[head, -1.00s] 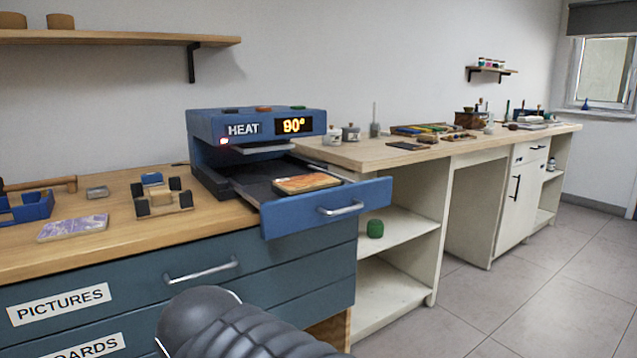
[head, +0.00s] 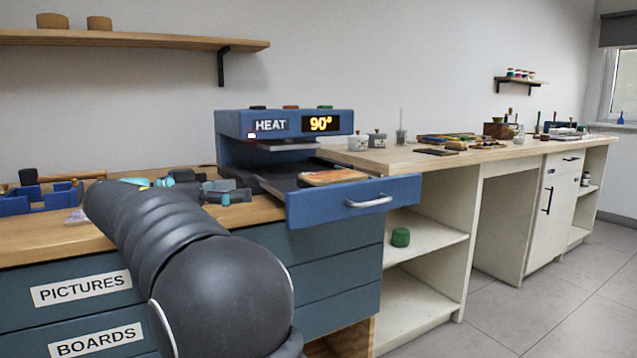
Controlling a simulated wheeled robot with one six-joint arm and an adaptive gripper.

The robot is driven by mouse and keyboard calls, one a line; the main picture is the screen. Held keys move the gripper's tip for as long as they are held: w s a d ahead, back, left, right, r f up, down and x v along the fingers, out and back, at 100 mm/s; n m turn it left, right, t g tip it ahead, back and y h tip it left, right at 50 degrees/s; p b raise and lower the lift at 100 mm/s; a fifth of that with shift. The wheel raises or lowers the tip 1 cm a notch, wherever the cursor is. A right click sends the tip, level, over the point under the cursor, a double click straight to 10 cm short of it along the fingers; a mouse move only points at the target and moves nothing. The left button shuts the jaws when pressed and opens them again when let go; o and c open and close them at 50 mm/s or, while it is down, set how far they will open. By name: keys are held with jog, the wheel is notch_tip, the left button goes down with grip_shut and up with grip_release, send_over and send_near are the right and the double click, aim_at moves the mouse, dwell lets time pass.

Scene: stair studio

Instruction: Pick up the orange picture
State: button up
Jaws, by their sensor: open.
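The orange picture (head: 333,177) lies flat on the dark tray of the pulled-out drawer (head: 352,203) of the blue heat press (head: 232,125). Its near edge is partly hidden by the drawer front. My gripper (head: 232,190) is low over the wooden worktop, left of the drawer. It points right, towards the picture, and is apart from it. Its fingers look small and dark with teal parts; it is open and seems empty. My arm hides much of the worktop behind it.
The press display reads 90°. A lavender picture (head: 75,216) is mostly hidden by my arm. A blue tray (head: 40,198) stands at the left. A green jar (head: 400,237) sits on a shelf below the right bench (head: 400,158). The floor at right is clear.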

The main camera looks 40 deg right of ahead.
aim_at(304, 180)
jog(key=shift+m, duration=0.3)
jog(key=x, duration=0.9)
jog(key=p+x, duration=0.1)
jog(key=x, duration=0.3)
jog(key=shift+d+r, duration=0.25)
jog(key=shift+r, duration=0.1)
jog(key=shift+a, duration=0.1)
jog(key=c, duration=1.8)
jog(key=shift+s, duration=0.1)
grip_shut()
jog(key=o, duration=0.6)
grip_release()
jog(key=shift+g, duration=0.3)
jog(key=o, duration=0.8)
jog(key=shift+s+d, duration=0.15)
jog(key=shift+d, duration=0.15)
jog(key=o, duration=0.4)
jog(key=shift+a, duration=0.2)
